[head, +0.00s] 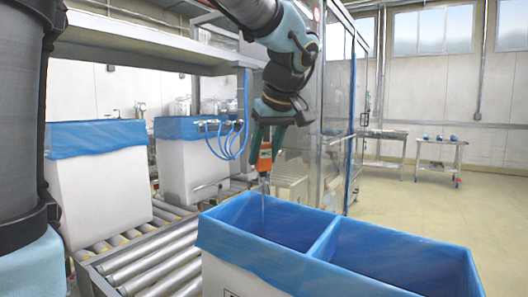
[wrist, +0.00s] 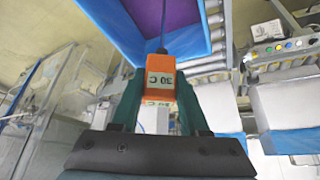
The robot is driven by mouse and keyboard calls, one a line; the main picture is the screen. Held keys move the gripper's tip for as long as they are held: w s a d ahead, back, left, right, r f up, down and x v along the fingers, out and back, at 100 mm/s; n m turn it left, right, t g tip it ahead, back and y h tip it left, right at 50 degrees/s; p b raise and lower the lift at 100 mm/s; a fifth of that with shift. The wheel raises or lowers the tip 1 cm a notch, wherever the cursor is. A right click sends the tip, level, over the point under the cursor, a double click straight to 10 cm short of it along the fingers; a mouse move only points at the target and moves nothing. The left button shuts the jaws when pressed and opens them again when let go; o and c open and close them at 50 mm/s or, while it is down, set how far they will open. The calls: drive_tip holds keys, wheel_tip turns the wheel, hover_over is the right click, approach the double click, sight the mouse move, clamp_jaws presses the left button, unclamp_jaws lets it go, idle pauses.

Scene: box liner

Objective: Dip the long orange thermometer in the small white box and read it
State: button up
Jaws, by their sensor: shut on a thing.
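The orange thermometer (head: 264,158) hangs upright from my gripper (head: 266,146), its thin probe pointing down. The jaws are shut on its orange body, which also shows in the wrist view (wrist: 161,79) between my fingers (wrist: 159,100). A label on the body looks like "30 C". Below is a white box (head: 222,277) with a blue liner and a divider making two compartments. The probe reaches down over the left compartment, near its back-left side. I cannot tell how deep the tip is; the contents are hidden in the head view. The wrist view shows a purple surface inside the liner (wrist: 119,31).
A glass-panelled enclosure (head: 338,110) rises behind my gripper. Carts stand far right, with open floor before them.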

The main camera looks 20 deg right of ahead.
wheel_tip(320, 180, down, 10)
drive_tip(key=b, duration=0.8)
drive_tip(key=shift+f, duration=0.2)
idle(1.1)
wheel_tip(320, 180, up, 25)
drive_tip(key=p, duration=1.7)
drive_tip(key=shift+p, duration=0.35)
idle(0.6)
